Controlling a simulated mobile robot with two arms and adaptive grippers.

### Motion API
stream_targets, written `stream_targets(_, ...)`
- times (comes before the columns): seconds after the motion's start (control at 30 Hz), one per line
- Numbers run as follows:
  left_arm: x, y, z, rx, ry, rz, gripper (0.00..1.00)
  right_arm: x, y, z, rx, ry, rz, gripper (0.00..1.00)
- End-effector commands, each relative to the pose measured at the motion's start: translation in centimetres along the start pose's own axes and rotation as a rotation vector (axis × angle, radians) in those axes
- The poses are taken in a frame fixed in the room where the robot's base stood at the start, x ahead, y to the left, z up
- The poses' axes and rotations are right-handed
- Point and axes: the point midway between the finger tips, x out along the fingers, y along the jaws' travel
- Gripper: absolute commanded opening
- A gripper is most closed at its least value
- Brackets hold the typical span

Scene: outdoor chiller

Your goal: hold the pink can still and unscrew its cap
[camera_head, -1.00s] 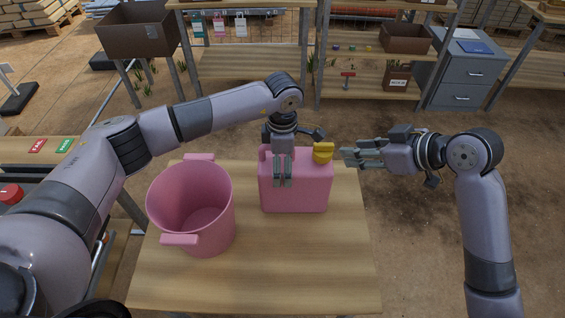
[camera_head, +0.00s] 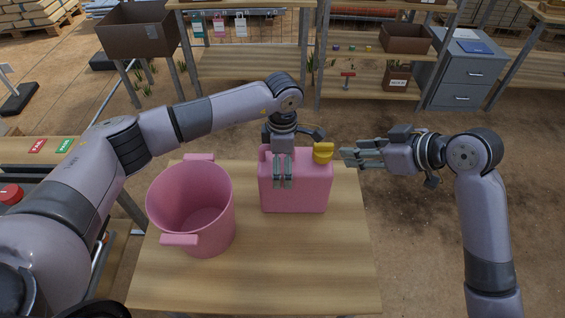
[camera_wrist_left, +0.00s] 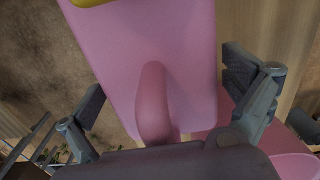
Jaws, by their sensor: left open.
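The pink can (camera_head: 312,192) stands upright on the wooden table, with its yellow cap (camera_head: 323,152) at the top right. My left gripper (camera_head: 282,182) is open and points down over the can's left part. In the left wrist view its fingers (camera_wrist_left: 163,88) stand on either side of the can (camera_wrist_left: 185,40), with the can's handle (camera_wrist_left: 153,100) between them. The cap's edge (camera_wrist_left: 92,2) shows at the top there. My right gripper (camera_head: 345,158) is level, its fingertips pointing left just right of the cap, apart from it. I cannot tell its opening.
A pink bucket (camera_head: 190,205) with side handles stands left of the can on the table (camera_head: 270,270). The table's front and right parts are bare. Shelves (camera_head: 250,65) and a grey drawer cabinet (camera_head: 465,75) stand behind.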

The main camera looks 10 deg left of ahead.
Motion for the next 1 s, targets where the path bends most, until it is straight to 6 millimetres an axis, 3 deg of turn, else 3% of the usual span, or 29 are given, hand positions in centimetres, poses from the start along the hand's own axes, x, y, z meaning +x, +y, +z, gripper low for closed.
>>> stream_targets(0.23, -0.1, 0.0, 0.0, 0.000, 0.000, 0.000, 1.00, 0.0, 0.0, 0.0, 0.000, 0.000, 0.000, 0.33)
stream_targets(0.37, -1.1, 0.1, 0.0, 0.000, 0.000, 0.001, 1.00, 0.0, 0.0, 0.0, 0.000, 0.000, 0.000, 0.33)
stream_targets(0.8, -9.7, 0.1, 0.0, 0.000, -0.001, 0.002, 1.00, 0.0, 0.0, 0.0, 0.000, 0.000, 0.000, 0.33)
stream_targets(1.0, -11.7, 0.0, 0.0, 0.000, 0.000, 0.000, 1.00, 0.0, 0.0, 0.0, 0.000, 0.000, 0.000, 0.33)
